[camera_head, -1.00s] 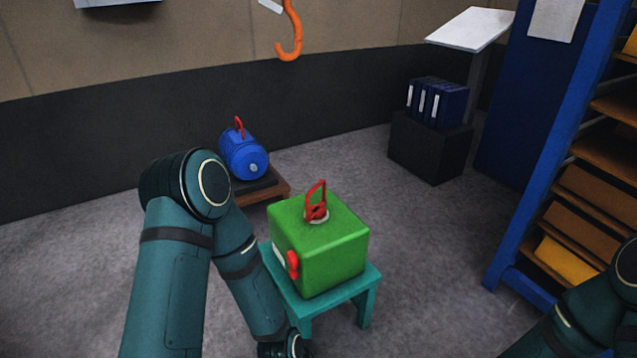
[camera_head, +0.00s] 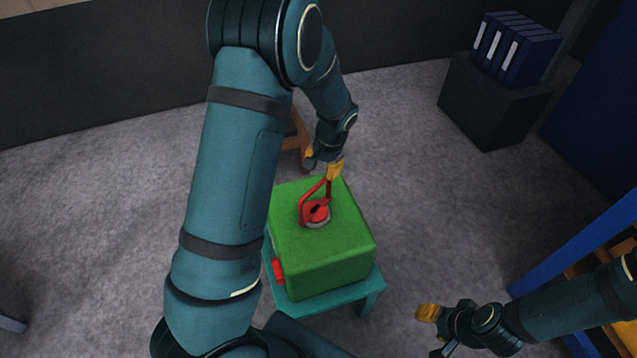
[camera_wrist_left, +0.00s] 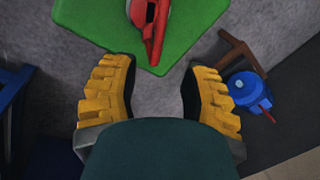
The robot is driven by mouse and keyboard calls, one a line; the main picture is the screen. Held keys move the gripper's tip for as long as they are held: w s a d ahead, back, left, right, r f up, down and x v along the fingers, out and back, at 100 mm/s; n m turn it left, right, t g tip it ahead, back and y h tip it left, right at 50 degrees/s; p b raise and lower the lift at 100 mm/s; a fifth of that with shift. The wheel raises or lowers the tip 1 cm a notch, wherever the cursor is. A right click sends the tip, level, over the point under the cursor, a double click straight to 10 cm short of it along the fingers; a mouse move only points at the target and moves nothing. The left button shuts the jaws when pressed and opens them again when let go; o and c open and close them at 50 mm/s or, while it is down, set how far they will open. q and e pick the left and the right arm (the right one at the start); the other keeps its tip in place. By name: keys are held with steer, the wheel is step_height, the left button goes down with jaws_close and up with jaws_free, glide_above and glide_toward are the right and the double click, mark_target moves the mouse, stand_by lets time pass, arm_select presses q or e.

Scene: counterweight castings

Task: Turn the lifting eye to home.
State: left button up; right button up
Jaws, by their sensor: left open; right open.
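The red lifting eye (camera_head: 317,208) stands on a pale round base on top of the green casting (camera_head: 335,246). Its loop rises and leans toward the back of the block. My left gripper (camera_head: 325,170) is at the loop's upper end, above the block's far edge. In the left wrist view the open yellow fingers (camera_wrist_left: 158,92) are wide apart, with the red eye (camera_wrist_left: 150,22) ahead between them and part of the green casting (camera_wrist_left: 185,25) around it. I cannot tell from the head view whether a finger touches the loop. My right gripper (camera_head: 428,325) is open and empty, right of the stand.
The casting rests on a teal stand (camera_head: 372,283). A blue casting (camera_wrist_left: 246,90) on a brown support (camera_wrist_left: 232,50) lies behind. Blue binders (camera_head: 515,48) on a dark box (camera_head: 490,105) stand at the back right, and blue shelving (camera_head: 580,240) at the right. Floor between is clear.

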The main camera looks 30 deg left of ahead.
mark_target(317, 186)
arm_select(q)
steer(key=f, duration=0.3)
steer(key=a+f+b, duration=0.1)
steer(key=f, duration=0.2)
steer(key=a+f, duration=0.1)
steer(key=f, duration=0.2)
steer(key=shift+w+f, duration=0.2)
steer(key=shift+f, duration=0.1)
steer(key=shift+d, duration=0.1)
jaws_close()
steer(key=shift+s, duration=0.1)
